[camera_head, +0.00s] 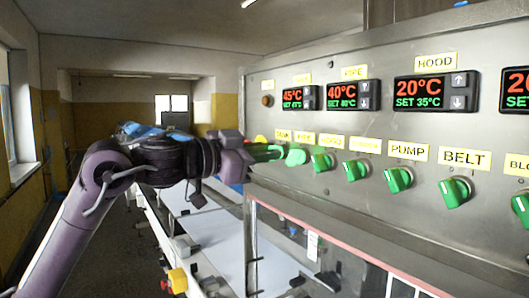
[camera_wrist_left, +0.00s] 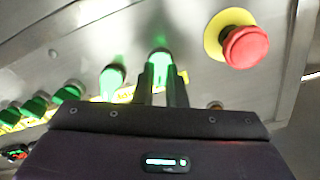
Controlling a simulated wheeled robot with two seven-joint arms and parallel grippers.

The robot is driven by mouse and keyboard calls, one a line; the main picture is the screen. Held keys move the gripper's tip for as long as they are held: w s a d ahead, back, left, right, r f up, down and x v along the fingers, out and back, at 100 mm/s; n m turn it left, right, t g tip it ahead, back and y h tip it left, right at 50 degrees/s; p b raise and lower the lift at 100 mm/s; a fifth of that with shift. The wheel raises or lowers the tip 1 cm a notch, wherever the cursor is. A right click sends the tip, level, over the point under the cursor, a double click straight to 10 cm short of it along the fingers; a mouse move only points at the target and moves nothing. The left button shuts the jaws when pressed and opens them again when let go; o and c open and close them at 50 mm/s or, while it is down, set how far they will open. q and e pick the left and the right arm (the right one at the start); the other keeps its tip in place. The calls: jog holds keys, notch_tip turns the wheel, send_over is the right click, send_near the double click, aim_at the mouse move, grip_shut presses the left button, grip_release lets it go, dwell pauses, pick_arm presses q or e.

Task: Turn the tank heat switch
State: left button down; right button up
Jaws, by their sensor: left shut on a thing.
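The tank heat switch, a green rotary knob (camera_wrist_left: 160,62), is the one at the left end of the switch row, under the yellow TANK label (camera_head: 283,135). My left gripper (camera_head: 262,152) reaches it from the left in the head view. In the left wrist view, the two dark fingers of my left gripper (camera_wrist_left: 163,80) stand on both sides of the knob and are shut on it. The fingers hide part of the knob, so I cannot tell its exact angle. My right gripper is in neither view.
A neighbouring green knob (camera_wrist_left: 112,80) sits close beside the fingers. A red emergency button (camera_wrist_left: 245,47) on a yellow ring is on the other side. More green knobs, such as the pump switch (camera_head: 397,179), and red displays (camera_head: 433,91) line the steel panel. A conveyor (camera_head: 215,245) runs below.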

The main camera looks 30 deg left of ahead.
pick_arm(q)
jog(key=n+p, duration=0.1)
jog(key=n, duration=0.9)
jog(key=shift+a+n, duration=0.15)
jog(key=shift+n, duration=0.25)
dwell(0.4)
jog(key=c, duration=1.5)
grip_release()
